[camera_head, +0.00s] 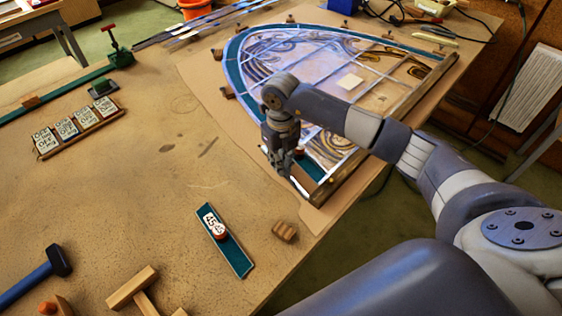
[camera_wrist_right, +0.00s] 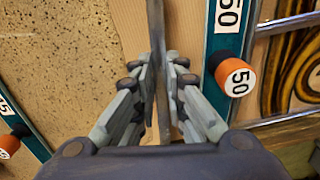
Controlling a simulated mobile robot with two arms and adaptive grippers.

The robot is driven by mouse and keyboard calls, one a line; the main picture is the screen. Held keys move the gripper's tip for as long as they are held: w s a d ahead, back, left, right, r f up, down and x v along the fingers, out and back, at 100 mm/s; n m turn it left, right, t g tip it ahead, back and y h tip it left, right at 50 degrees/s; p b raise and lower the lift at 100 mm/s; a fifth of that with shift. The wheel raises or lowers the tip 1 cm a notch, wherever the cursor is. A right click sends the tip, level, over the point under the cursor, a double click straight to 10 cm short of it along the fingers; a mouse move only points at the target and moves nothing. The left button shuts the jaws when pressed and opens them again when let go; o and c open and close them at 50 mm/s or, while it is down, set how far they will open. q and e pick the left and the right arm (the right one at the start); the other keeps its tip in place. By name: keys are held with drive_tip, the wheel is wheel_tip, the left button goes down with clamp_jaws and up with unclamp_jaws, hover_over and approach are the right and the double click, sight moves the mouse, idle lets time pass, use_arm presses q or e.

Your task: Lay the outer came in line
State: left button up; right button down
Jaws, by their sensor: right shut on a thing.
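My right gripper (camera_head: 285,170) is over the near left corner of the leaded panel (camera_head: 330,70). In the right wrist view my right gripper (camera_wrist_right: 158,85) is shut on a thin grey came (camera_wrist_right: 157,30), which runs lengthwise between the fingers. The came also shows below the gripper in the head view (camera_head: 300,188). The came lies beside a teal strip marked 50 (camera_wrist_right: 223,40) with an orange-and-black knob (camera_wrist_right: 237,78), apart from it, over bare board. Whether the came touches the board cannot be told. My left gripper is in neither view.
A teal strip marked 45 (camera_head: 236,258) and a small wooden block (camera_head: 285,231) lie on the table near the panel. A wooden batten (camera_head: 340,178) edges the panel. A hammer (camera_head: 55,262), a wooden mallet (camera_head: 131,288) and a card rack (camera_head: 78,128) are at left. The table's middle is clear.

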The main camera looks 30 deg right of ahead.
drive_tip(key=shift+f, duration=0.15)
idle(0.4)
drive_tip(key=c, duration=1.2)
unclamp_jaws()
drive_tip(key=o, duration=0.5)
wheel_tip(320, 180, up, 12)
drive_tip(key=shift+a+r, duration=0.1)
idle(0.3)
